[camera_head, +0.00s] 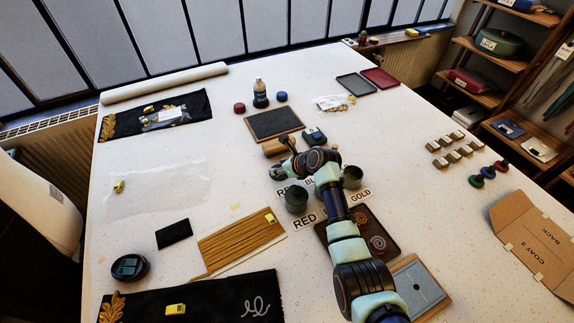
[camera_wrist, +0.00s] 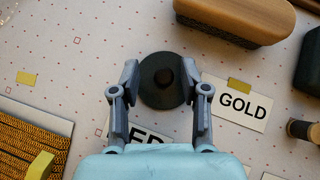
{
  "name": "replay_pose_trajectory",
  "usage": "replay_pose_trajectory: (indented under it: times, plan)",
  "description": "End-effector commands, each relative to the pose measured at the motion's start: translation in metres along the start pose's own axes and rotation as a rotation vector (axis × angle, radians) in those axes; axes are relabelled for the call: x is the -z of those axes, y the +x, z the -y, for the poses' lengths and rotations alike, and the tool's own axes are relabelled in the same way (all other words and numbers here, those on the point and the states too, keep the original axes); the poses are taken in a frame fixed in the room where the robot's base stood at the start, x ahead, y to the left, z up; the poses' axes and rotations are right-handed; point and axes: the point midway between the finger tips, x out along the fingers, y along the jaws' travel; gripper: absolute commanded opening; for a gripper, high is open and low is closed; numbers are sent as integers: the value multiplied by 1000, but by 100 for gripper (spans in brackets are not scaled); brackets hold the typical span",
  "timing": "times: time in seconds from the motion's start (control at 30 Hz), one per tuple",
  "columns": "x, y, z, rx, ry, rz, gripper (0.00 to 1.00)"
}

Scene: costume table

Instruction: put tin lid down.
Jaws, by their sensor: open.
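The tin lid (camera_wrist: 163,92) is a dark round disc with a small knob, seen from above in the wrist view. It appears to lie flat on the pale table, beside the GOLD card (camera_wrist: 243,106). My gripper (camera_wrist: 160,72) is open, with one finger on each side of the lid; whether either finger touches its rim I cannot tell. In the head view my gripper (camera_head: 277,172) is low over the table, left of the arm, and the lid is not clearly distinguishable there. Two dark open tins, a left one (camera_head: 296,201) and a right one (camera_head: 352,178), stand near the arm.
A wooden brush-like block (camera_wrist: 235,18) lies just beyond the lid. A RED card (camera_head: 310,217) and gold cord on a card (camera_head: 240,243) are near. A dark tray (camera_head: 388,249) with coiled cords lies partly behind my arm. The table's left middle is fairly clear.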

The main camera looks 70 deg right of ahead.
Motion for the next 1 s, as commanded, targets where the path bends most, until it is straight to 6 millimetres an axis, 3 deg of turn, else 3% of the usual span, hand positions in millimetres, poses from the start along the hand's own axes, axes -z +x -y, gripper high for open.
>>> replay_pose_trajectory:
  times: [0.2,0.4,0.6,1.0]
  plan:
    - [-3,-58,1,4,1,2,45]
    - [-2,-98,0,2,1,1,45]
    - [0,-112,0,1,0,0,45]
    - [0,-111,0,1,0,0,45]
